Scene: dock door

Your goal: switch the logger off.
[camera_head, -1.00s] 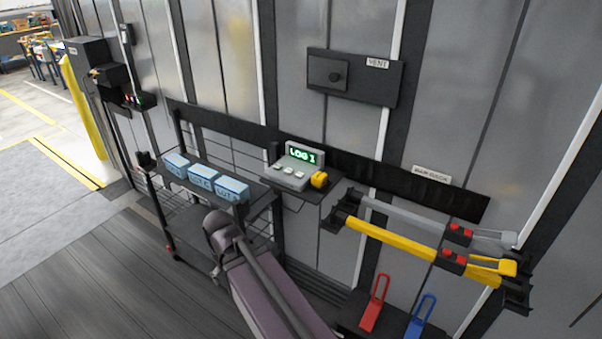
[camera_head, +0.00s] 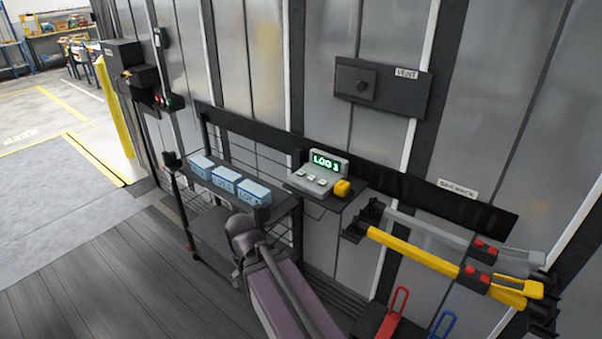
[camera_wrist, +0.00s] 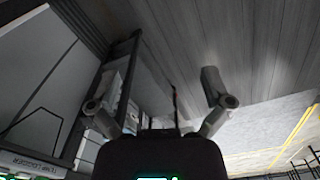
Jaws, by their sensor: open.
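The logger (camera_head: 318,174) is a light grey desk unit on a small dark wall shelf. Its green display reads LOG 1, and several pale keys sit on its sloped front. A yellow block-like part (camera_head: 342,188) stands at its right end. My gripper (camera_wrist: 160,112) shows in the wrist view with its two fingers spread wide and nothing between them. In the head view my arm reaches up from the bottom below the logger, and the gripper itself cannot be made out. A label strip (camera_wrist: 32,163) shows at the wrist view's lower left, too unclear to read surely.
A dark rack (camera_head: 215,235) with several blue boxes (camera_head: 227,179) stands left of the logger. A vent box (camera_head: 382,85) is on the wall above right. A yellow bar (camera_head: 414,250) and a grey bar lie on brackets at right. Open floor (camera_head: 60,210) lies at left.

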